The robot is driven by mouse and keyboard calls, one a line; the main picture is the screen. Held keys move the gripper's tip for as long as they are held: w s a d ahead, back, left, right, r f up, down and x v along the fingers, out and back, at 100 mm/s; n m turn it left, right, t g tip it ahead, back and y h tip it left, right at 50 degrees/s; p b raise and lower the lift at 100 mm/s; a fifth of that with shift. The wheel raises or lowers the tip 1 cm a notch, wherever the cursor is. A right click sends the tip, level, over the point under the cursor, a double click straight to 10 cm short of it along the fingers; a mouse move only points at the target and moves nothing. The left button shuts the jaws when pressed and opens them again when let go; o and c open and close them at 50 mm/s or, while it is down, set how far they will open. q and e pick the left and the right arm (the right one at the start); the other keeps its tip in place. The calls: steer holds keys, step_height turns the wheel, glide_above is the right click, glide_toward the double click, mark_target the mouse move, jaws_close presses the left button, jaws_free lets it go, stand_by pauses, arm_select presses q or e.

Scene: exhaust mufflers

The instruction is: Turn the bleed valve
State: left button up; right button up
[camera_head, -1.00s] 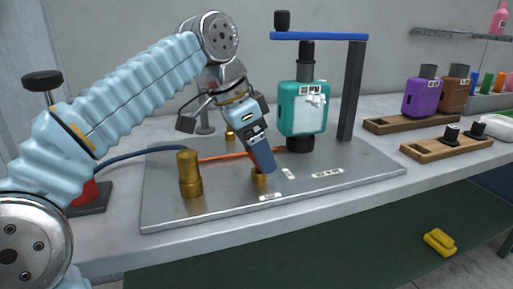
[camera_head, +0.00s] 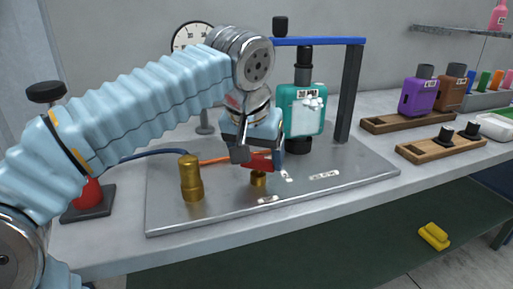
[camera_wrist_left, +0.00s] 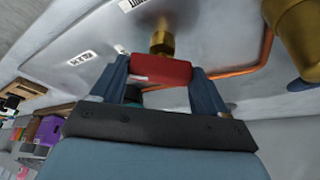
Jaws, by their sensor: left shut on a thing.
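The bleed valve has a red handle (camera_head: 261,164) on a short brass stem (camera_head: 258,180), fixed to the grey metal plate (camera_head: 220,217). My left gripper (camera_head: 262,158) is shut on the red handle. In the left wrist view the red handle (camera_wrist_left: 160,69) lies between the two blue fingers, and the brass stem (camera_wrist_left: 162,38) shows just beyond it. My right gripper is in neither view.
A taller brass cylinder (camera_head: 191,178) stands on the plate left of the valve. A teal muffler (camera_head: 302,112) stands in a blue-topped frame (camera_head: 351,90) behind. A purple muffler (camera_head: 417,97) and wooden trays (camera_head: 440,148) are at the right.

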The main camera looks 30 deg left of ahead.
arm_select(q)
steer(key=n+y, duration=0.1)
steer(key=n, duration=0.2)
steer(key=shift+d+n+p, duration=0.1)
steer(key=shift+n+p, duration=0.2)
steer(key=shift+p, duration=0.05)
steer(key=shift+w+n+g+y, duration=0.1)
steer(key=shift+n+g+y, duration=0.65)
steer(key=shift+n, duration=1.15)
steer(key=o, duration=1.1)
steer(key=shift+c, duration=0.2)
steer(key=shift+r, duration=0.1)
